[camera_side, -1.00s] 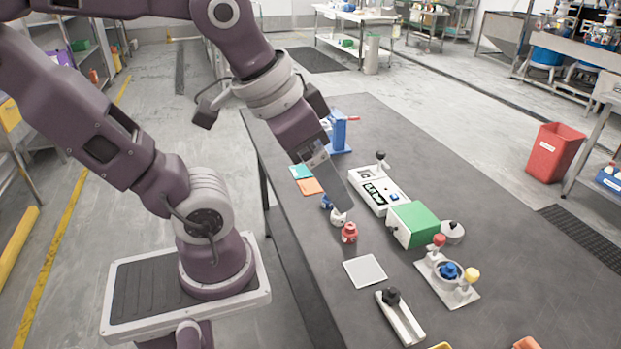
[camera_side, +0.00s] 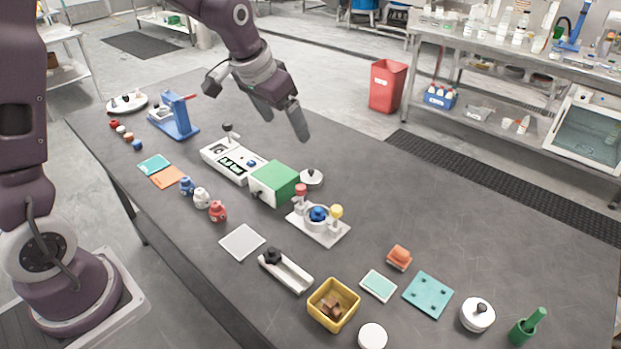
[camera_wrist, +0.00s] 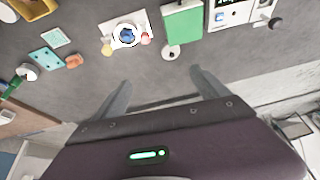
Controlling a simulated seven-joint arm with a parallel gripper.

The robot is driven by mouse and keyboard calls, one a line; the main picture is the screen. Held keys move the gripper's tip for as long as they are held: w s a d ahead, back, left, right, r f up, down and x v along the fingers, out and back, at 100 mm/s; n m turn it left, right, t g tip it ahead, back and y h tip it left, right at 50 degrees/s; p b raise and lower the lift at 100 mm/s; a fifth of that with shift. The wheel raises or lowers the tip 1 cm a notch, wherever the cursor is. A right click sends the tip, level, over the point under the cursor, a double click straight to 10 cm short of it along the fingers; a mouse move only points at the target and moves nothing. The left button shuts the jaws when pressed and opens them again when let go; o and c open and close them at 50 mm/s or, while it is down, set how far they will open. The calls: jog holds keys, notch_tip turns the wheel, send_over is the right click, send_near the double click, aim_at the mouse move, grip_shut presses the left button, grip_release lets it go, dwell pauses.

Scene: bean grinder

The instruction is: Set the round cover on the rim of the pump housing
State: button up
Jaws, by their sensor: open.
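The pump housing (camera_side: 309,226) is a pale ring around a blue part, on a white plate between a red and a yellow knob; it also shows in the wrist view (camera_wrist: 118,43). A round white cover with a knob (camera_side: 311,181) lies beside the green box, and also shows in the wrist view (camera_wrist: 168,53). A similar round knobbed lid (camera_side: 478,318) lies at the front right; I cannot tell which is the task's cover. My gripper (camera_side: 284,128) is open and empty, above the table beyond the green box. In the wrist view its fingers (camera_wrist: 160,80) are spread near the cover.
The green box (camera_side: 276,184) and white console with a lever (camera_side: 228,164) stand left of the cover. A blue stand (camera_side: 178,120) is farther back. A yellow bin (camera_side: 322,318), teal plate (camera_side: 428,295) and green pestle-like item (camera_side: 530,325) lie in front. The table's right side is clear.

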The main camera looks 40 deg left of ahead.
send_over(309, 172)
jog(key=s, duration=0.3)
notch_tip(309, 172, down, 17)
jog(key=x, duration=0.7)
jog(key=shift+w+f, duration=0.1)
jog(key=shift+w, duration=0.2)
jog(key=c, duration=1.7)
notch_tip(309, 172, up, 10)
jog(key=s+d+r, duration=0.2)
jog(key=s+r, duration=0.2)
jog(key=s, duration=0.5)
jog(key=s+d+r, duration=0.3)
jog(key=s+r, duration=0.1)
jog(key=s, duration=0.4)
jog(key=s+f, duration=0.5)
jog(key=w+d+m+g+h, duration=0.1)
jog(key=w+d+m, duration=0.1)
jog(key=w+m, duration=0.2)
jog(key=w+d+f+m+g+h, duration=0.1)
jog(key=w+d+m+h, duration=0.1)
jog(key=w+m, duration=0.1)
jog(key=w+d+m+g+h, duration=0.1)
jog(key=w+d+m, duration=0.1)
jog(key=w+m, duration=0.2)
jog(key=shift+w+f+m+h, duration=0.3)
jog(key=shift+w+m, duration=0.05)
jog(key=shift+m, duration=0.65)
jog(key=shift+f, duration=3.35)
